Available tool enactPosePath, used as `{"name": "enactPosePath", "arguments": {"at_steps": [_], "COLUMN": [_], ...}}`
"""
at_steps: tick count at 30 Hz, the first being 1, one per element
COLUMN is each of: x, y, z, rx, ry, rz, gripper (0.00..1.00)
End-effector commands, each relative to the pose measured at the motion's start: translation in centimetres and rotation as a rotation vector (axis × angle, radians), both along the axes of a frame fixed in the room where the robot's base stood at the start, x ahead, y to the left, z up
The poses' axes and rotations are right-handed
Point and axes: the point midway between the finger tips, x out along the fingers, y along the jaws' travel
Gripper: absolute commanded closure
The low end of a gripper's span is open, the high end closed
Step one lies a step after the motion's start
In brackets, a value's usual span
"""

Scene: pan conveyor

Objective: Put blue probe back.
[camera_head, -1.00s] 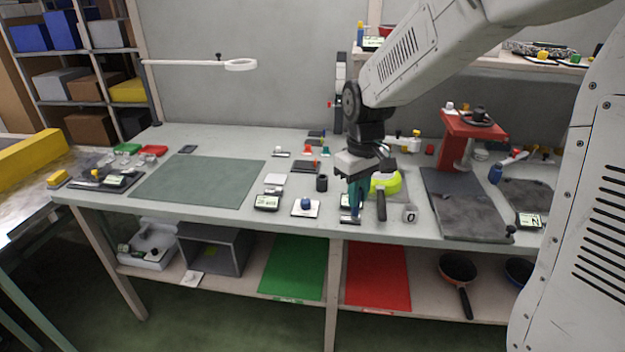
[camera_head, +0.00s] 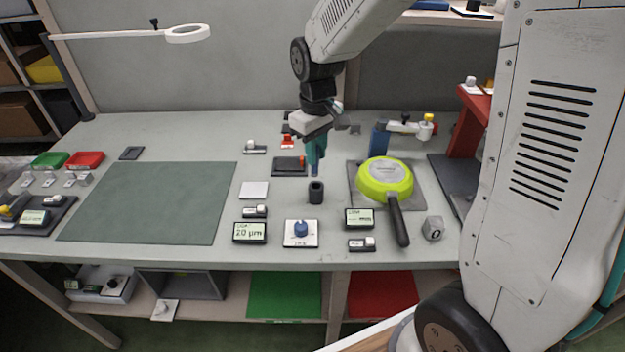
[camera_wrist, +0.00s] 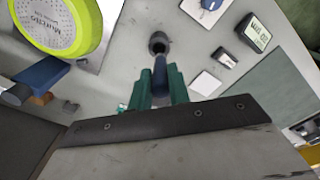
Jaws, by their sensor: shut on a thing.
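My gripper (camera_head: 316,154) is shut on the blue probe (camera_head: 315,170), which points down below the teal fingers. In the wrist view the probe (camera_wrist: 160,74) shows between the fingers (camera_wrist: 160,85). A dark round holder with an open top (camera_head: 316,193) stands upright on the bench just below the probe's tip. The holder also shows in the wrist view (camera_wrist: 158,43), just beyond the probe. The probe's tip appears above the holder; I cannot tell how exactly they line up, and the upper part of the probe is hidden by the fingers.
A lime-green pan (camera_head: 386,177) lies on a grey plate to the right. A blue-knob box (camera_head: 301,231) and small displays (camera_head: 250,232) stand in front. A blue block with a white arm (camera_head: 379,139) stands behind the pan. A green mat (camera_head: 150,200) leaves free room at left.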

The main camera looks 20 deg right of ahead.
Motion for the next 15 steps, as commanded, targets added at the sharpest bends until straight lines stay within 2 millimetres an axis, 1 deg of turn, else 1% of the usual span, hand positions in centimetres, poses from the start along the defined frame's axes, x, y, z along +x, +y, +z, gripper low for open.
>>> {"name": "enactPosePath", "arguments": {"at_steps": [1,3,6,11,15], "x": [-0.1,-0.1,0.0,0.0,-0.1], "y": [-0.1,-0.2,-0.3,-0.4,-0.4], "z": [-1.2,-2.4,-3.5,-4.6,-6.7], "rx": [0.000,0.000,0.000,0.000,-0.001], "ry": [0.005,0.005,0.002,0.002,0.004], "rz": [-0.001,-0.003,-0.004,-0.006,-0.007], "gripper": [1.00,1.00,1.00,1.00,1.00]}}
